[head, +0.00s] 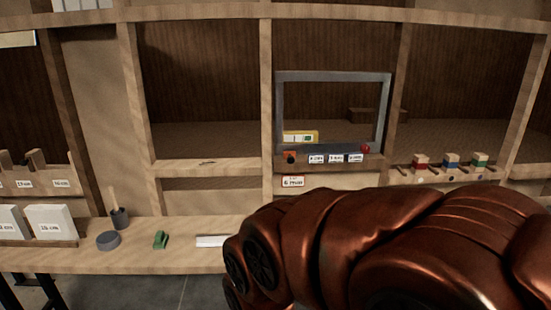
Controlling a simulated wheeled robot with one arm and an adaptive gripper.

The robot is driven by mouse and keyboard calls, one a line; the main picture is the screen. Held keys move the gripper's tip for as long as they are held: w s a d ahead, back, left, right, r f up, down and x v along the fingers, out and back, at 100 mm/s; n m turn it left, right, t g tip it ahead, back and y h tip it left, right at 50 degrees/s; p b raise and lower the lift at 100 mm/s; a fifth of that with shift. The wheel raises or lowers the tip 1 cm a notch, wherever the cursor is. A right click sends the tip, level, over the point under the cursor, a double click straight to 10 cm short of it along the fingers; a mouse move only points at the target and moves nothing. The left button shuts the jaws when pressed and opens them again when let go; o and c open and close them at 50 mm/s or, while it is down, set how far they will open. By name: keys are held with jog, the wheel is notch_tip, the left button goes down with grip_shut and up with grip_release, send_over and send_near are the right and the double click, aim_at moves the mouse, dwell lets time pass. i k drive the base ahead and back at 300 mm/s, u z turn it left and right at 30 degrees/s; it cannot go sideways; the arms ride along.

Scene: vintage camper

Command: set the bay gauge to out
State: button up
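A grey square frame (280,108) stands in the middle bay of the wooden shelf wall. Inside it, at the lower left, is a yellow-edged panel with white and green parts (300,137). Below that are a small orange block with a dark knob (290,157) and a row of white labels (335,158). A small red ball-shaped part (365,149) is at the frame's lower right. I cannot tell which of these is the bay gauge or what it reads. My copper-coloured arm fills the lower right foreground. My gripper is not in view.
A red-edged label (293,181) is below the frame. Red, blue (451,160) and green blocks stand on the right ledge. The lower bench (185,260) holds a dark cup (119,217), a grey disc (108,240), a green item (160,240) and a white strip (210,241).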

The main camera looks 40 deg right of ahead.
aim_at(290, 156)
jog(key=z, duration=0.1)
jog(key=k, duration=0.35)
jog(key=u, duration=0.7)
jog(key=i, duration=0.8)
jog(key=z, duration=0.6)
jog(key=i, duration=0.6)
jog(key=z, duration=0.45)
